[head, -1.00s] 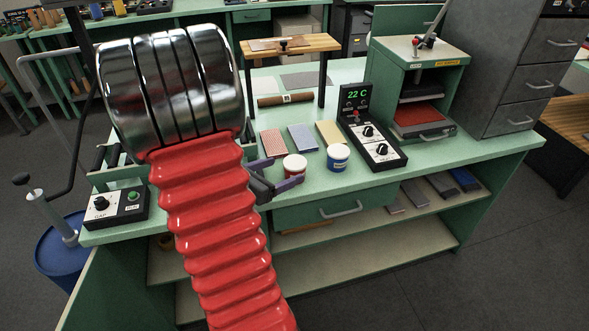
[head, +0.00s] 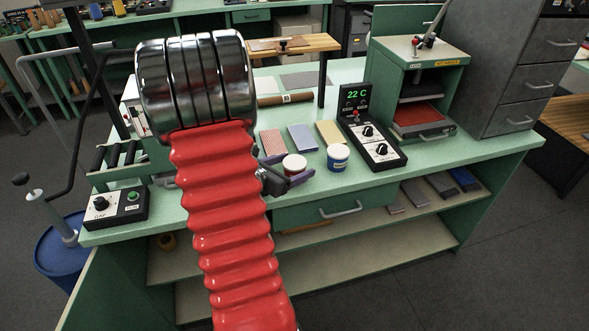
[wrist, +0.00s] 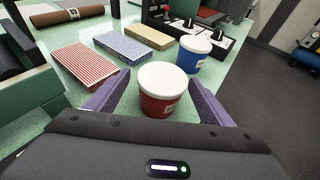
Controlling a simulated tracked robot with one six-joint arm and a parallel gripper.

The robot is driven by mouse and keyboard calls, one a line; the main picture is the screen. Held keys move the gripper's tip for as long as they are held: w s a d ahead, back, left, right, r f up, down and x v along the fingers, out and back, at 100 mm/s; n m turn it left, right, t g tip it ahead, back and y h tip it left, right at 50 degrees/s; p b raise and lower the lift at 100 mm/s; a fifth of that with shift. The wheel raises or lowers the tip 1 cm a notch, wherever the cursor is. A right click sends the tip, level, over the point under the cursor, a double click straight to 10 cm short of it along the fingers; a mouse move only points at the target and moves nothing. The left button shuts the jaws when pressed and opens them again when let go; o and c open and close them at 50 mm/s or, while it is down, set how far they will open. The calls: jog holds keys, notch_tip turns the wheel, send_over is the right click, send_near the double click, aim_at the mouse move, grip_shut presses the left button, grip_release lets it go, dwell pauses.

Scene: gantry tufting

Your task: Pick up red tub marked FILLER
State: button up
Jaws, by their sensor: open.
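The red tub (wrist: 160,100) with a white lid stands upright on the green bench top. In the head view the red tub (head: 294,166) is near the front edge, left of the blue tub (head: 338,157). My gripper (wrist: 160,98) is open, with one purple finger on each side of the red tub in the wrist view. In the head view my gripper (head: 288,170) is partly hidden by my arm. Whether the fingers touch the tub I cannot tell. A small pale label shows on the tub, but its writing is unreadable.
The blue tub (wrist: 194,54) stands close by, right of and behind the red one. Striped red (wrist: 84,65), blue (wrist: 121,45) and yellow (wrist: 148,36) blocks lie behind. A control box (head: 373,138) reading 22 C stands to the right. The bench's front edge is near.

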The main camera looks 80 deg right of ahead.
jog(key=shift+s+d+f, duration=0.15)
jog(key=shift+d, duration=0.1)
jog(key=shift+c, duration=0.3)
jog(key=c, duration=1.2)
